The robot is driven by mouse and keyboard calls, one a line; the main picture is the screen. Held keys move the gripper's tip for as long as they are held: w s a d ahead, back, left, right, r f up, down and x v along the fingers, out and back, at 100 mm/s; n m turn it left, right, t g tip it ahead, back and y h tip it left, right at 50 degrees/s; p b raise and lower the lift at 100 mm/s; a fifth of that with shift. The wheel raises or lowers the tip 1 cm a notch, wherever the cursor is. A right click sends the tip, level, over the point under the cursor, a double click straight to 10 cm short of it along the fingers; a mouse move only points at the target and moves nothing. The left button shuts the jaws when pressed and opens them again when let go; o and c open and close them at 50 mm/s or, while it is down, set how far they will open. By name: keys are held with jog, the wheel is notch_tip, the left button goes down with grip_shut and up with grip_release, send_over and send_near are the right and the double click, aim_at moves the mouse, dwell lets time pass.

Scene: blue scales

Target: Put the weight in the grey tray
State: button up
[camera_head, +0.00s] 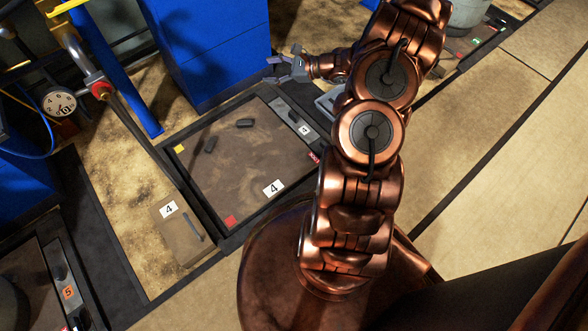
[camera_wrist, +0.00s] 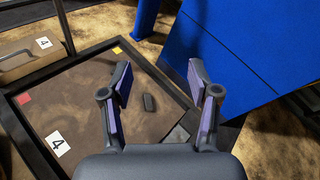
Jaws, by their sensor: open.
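Two small dark pieces lie on the brown platform in the head view, one nearer the middle (camera_head: 245,123) and one further left (camera_head: 211,145); I cannot tell which is the weight. In the wrist view one dark weight-like piece (camera_wrist: 150,103) shows between and beyond my fingers, apart from them. My gripper (camera_head: 276,68) is open and empty, above the far side of the platform; it also shows in the wrist view (camera_wrist: 160,86). A light grey tray-like thing (camera_head: 326,102) is partly hidden behind my arm.
The dark-framed brown platform (camera_head: 215,190) carries a "4" label and yellow and red corner marks. A grey strip (camera_head: 284,107) with a dark bar runs along its right side. A blue cabinet (camera_head: 210,50) stands close behind. A brown panel (camera_head: 168,235) is at front left.

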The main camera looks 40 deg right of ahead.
jog(key=s+a+r+n+g+y, duration=0.1)
jog(key=s+a+r+n+g, duration=0.2)
jog(key=a, duration=0.5)
jog(key=s+a+r+n+g+y, duration=0.1)
jog(key=a+r+n+g+y, duration=0.1)
jog(key=a+r+n, duration=0.4)
jog(key=s+a+r+n+g+h, duration=0.25)
jog(key=s+a+n+g, duration=0.35)
jog(key=s+a, duration=0.6)
jog(key=s+a+r+n+g+h, duration=0.1)
jog(key=s+n+g+h, duration=0.1)
jog(key=s, duration=0.4)
jog(key=s+a+r+n+g+h, duration=0.1)
jog(key=s+r+n+g+h, duration=0.1)
jog(key=s, duration=0.4)
jog(key=s+d+r+n+h, duration=0.1)
jog(key=s+d+n+h, duration=0.4)
jog(key=s, duration=0.5)
jog(key=shift+s+d+t+h, duration=0.25)
jog(key=shift+d+h, duration=0.2)
jog(key=shift+d, duration=0.7)
jog(key=shift+r, duration=0.1)
notch_tip(320, 180, up, 42)
jog(key=t+p, duration=0.1)
jog(key=p, duration=3.9)
